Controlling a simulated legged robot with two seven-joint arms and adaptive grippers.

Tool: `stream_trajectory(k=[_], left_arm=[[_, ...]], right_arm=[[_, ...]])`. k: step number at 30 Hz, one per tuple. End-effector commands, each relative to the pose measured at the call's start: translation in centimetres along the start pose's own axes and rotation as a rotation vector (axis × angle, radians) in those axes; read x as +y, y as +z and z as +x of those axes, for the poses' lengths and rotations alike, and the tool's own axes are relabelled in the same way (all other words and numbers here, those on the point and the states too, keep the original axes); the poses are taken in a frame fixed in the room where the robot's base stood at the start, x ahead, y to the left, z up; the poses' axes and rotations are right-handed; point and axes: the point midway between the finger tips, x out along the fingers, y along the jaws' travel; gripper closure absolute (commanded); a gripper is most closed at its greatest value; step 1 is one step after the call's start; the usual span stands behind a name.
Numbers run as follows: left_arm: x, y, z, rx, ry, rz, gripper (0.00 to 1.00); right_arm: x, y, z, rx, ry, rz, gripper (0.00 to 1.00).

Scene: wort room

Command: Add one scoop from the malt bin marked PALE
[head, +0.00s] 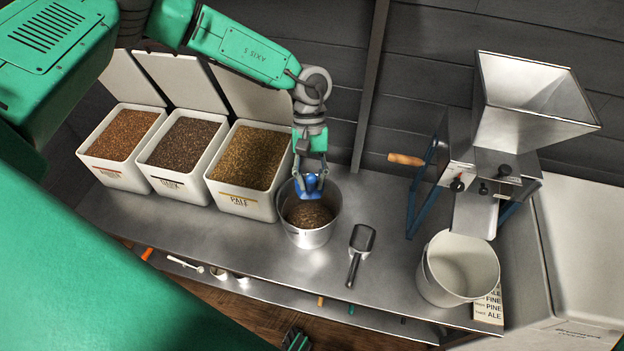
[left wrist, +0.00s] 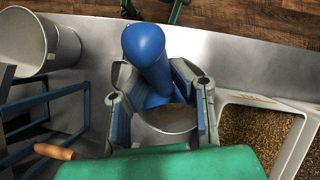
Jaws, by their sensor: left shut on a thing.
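The malt bin marked PALE (head: 243,203) is the rightmost of the white bins, open and filled with golden-brown malt; part of a bin also shows in the left wrist view (left wrist: 290,155). My left gripper (head: 310,182) is shut on a blue scoop (head: 312,190), whose thick blue handle shows in the left wrist view (left wrist: 147,55). The scoop is over the steel pot (head: 309,238), which has brown grain in it. I cannot tell whether the scoop holds grain. My right gripper (head: 295,340) shows only in part at the bottom edge, its jaws unclear.
Two other open malt bins (head: 120,175) (head: 178,188) stand left of PALE. A metal scoop (head: 361,240) lies right of the pot. A mill with a steel hopper (head: 520,100) and a white bucket (head: 437,290) stand at right. A wooden crank handle (head: 405,159) sticks out left.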

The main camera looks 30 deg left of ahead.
Motion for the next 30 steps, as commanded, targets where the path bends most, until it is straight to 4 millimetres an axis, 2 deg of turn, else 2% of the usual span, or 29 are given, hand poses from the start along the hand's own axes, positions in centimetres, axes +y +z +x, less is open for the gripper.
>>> stream_trajectory(k=[17, 26, 30], left_arm=[[0.0, 0.2, -0.1, 0.021, -0.003, 0.002, 1.00], [0.0, 1.1, -0.9, 0.222, 0.003, 0.008, 1.00], [0.0, 1.4, -0.8, 0.356, 0.007, 0.014, 1.00]], right_arm=[[0.0, 0.0, -0.5, 0.000, 0.000, 0.000, 0.60], [0.0, -0.2, -3.7, 0.000, 0.000, 0.000, 0.60], [0.0, -0.2, -3.3, 0.000, 0.000, 0.000, 0.60]])
